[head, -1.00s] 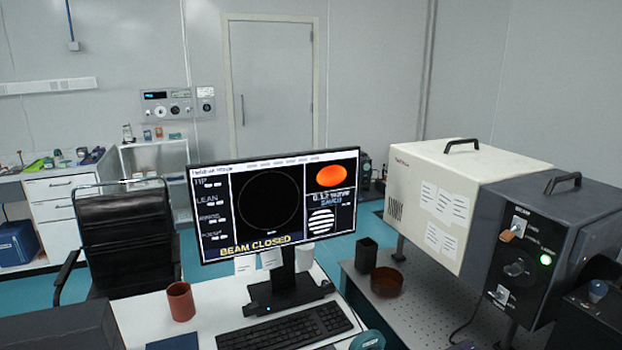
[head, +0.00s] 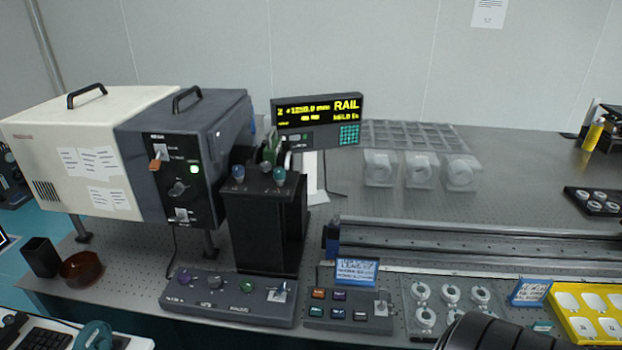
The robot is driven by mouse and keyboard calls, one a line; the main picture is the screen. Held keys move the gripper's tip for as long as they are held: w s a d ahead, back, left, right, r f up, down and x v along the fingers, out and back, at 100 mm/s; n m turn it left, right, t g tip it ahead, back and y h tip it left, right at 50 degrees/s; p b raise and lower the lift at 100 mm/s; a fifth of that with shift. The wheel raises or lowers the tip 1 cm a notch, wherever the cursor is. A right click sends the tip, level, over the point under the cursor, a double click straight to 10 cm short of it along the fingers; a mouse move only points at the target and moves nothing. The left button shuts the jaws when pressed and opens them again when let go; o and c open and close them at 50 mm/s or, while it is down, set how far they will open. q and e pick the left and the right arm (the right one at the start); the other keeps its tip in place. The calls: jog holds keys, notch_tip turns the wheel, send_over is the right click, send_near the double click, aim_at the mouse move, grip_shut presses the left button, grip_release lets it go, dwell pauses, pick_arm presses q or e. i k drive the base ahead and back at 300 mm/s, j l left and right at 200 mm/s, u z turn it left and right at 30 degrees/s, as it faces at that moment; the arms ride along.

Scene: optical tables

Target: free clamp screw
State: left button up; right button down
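I cannot pick out a clamp screw for certain in the head view. A grey metal rail (head: 470,238) runs along the optical table (head: 530,165) at the right. A black block-shaped unit (head: 264,225) stands left of the rail, with a blue knob (head: 238,173) and a green knob (head: 279,174) on top. A readout (head: 318,112) behind it shows yellow text with "RAIL" and what looks like "HELD". Neither of my grippers is in view. A black ribbed part at the bottom right edge looks like part of my arm.
A cream and grey instrument box (head: 160,150) with a lit green lamp stands at the left. Two control boxes (head: 228,298) (head: 350,312) line the front edge. The table behind the rail is partly clear.

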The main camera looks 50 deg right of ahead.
aim_at(266, 166)
jog(key=z, duration=1.15)
